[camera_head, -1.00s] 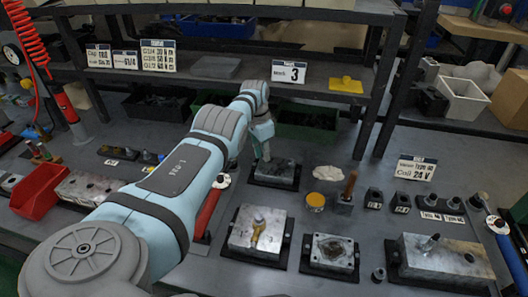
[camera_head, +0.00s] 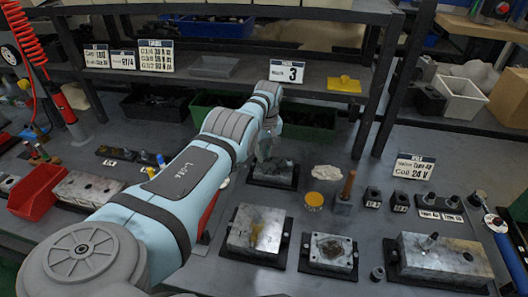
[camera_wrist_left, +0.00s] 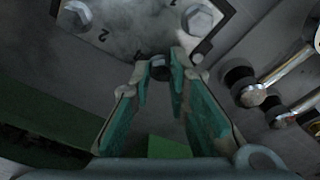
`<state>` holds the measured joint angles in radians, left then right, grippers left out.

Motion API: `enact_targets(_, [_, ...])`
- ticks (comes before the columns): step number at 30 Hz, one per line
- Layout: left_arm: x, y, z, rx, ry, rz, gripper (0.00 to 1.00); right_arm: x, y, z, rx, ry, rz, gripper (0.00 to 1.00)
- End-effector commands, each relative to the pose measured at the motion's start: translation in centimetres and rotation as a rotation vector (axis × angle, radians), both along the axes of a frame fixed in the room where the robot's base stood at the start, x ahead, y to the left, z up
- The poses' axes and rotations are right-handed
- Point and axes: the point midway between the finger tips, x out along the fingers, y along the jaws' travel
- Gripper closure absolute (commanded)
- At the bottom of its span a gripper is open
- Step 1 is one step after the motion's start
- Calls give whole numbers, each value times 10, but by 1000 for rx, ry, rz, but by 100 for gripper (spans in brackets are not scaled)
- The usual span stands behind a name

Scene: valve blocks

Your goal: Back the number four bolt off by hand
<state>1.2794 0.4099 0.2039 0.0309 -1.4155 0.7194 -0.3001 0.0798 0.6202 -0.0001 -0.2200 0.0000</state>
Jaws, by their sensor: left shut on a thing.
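A grey metal valve block (camera_head: 272,177) sits on a dark base at the back middle of the bench in the head view. The left wrist view shows its face (camera_wrist_left: 125,42) close up, with silver hex bolts (camera_wrist_left: 76,15) and (camera_wrist_left: 198,18) and a stamped 2 beside one of them. My left gripper (camera_head: 266,152) is over this block. In the left wrist view its teal fingers (camera_wrist_left: 165,75) are closed at their tips on a small dark bolt (camera_wrist_left: 158,66) at the block's edge. The number beside that bolt is not clearly readable. My right gripper is out of view.
A stained block (camera_head: 240,232) and a smaller block (camera_head: 327,268) stand nearer the front. A wooden-handled tool (camera_head: 347,187), a yellow-topped tin (camera_head: 314,201) and small dark parts (camera_head: 373,196) are to the right. A shelf (camera_head: 225,82) runs behind.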

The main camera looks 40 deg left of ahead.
Motion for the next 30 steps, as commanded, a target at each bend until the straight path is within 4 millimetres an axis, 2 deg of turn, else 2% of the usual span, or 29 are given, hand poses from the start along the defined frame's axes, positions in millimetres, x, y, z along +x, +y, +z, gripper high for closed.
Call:
enact_targets(2, [0, 0, 0, 1, -1, -1, 100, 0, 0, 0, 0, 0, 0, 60])
enact_targets(3, [0, 0, 0, 1, -1, -1, 81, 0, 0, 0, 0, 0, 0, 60])
enact_targets(7, [0, 0, 0, 0, -1, -2, 61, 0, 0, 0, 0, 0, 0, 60])
enact_targets(16, [1, 0, 1, -1, -1, -3, 61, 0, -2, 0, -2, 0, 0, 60])
enact_targets(20, [2, 0, 9, 0, -3, -2, 61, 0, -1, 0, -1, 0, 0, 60])
enact_targets(24, [-1, -4, 32, 2, -4, -4, 61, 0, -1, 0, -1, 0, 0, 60])
enact_targets(30, [-4, -10, 92, 0, -3, -3, 61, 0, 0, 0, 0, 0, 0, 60])
